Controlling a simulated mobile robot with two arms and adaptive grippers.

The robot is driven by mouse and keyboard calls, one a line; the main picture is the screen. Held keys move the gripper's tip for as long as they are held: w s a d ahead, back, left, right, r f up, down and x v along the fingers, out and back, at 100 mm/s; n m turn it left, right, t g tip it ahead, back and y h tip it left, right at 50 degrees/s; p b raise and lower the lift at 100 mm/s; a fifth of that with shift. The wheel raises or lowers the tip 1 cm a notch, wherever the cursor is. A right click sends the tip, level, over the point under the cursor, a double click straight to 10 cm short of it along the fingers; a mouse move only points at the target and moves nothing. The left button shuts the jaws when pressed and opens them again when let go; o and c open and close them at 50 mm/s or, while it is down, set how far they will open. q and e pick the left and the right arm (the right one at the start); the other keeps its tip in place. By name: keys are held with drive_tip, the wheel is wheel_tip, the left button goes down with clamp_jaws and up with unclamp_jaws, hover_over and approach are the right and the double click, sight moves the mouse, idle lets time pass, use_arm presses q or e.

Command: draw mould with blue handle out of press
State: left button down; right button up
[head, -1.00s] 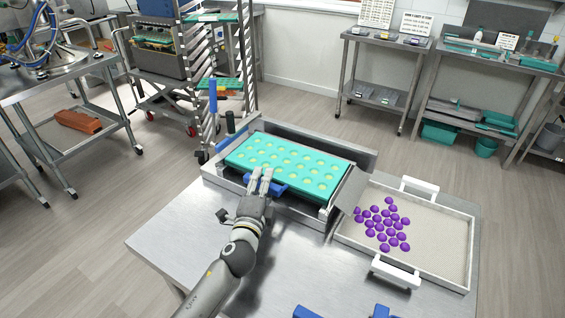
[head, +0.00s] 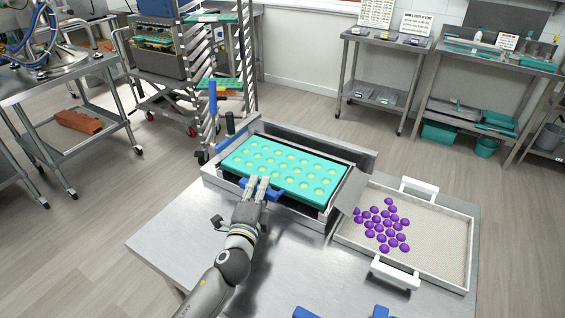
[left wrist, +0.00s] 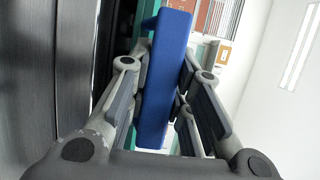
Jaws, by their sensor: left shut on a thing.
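The turquoise mould (head: 285,167) with several pale round cavities lies flat in the metal press (head: 310,134). Its blue handle (head: 274,195) sticks out at the front side, toward me. My left gripper (head: 258,188) is shut on the blue handle. In the left wrist view the blue handle (left wrist: 167,80) stands between the two fingers (left wrist: 160,98), which touch it from both sides. The fingers hide part of the handle in the head view. My right gripper is not in view.
A white-framed tray (head: 451,220) with several purple gummies (head: 384,228) sits right of the press. Bare steel table (head: 175,232) lies in front and left. Blue pieces (head: 307,312) show at the bottom edge. A rack trolley (head: 200,90) stands behind the press.

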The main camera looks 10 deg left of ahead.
use_arm(q)
drive_tip(key=s+a, duration=0.3)
drive_tip(key=s, duration=0.6)
drive_tip(key=shift+s+a+r, duration=0.2)
drive_tip(key=shift+r+p, duration=0.4)
drive_tip(key=shift+p, duration=0.15)
drive_tip(key=s+a+b, duration=0.3)
drive_tip(key=s+a, duration=0.1)
drive_tip(key=s, duration=0.6)
drive_tip(key=shift+s, duration=0.3)
idle(0.5)
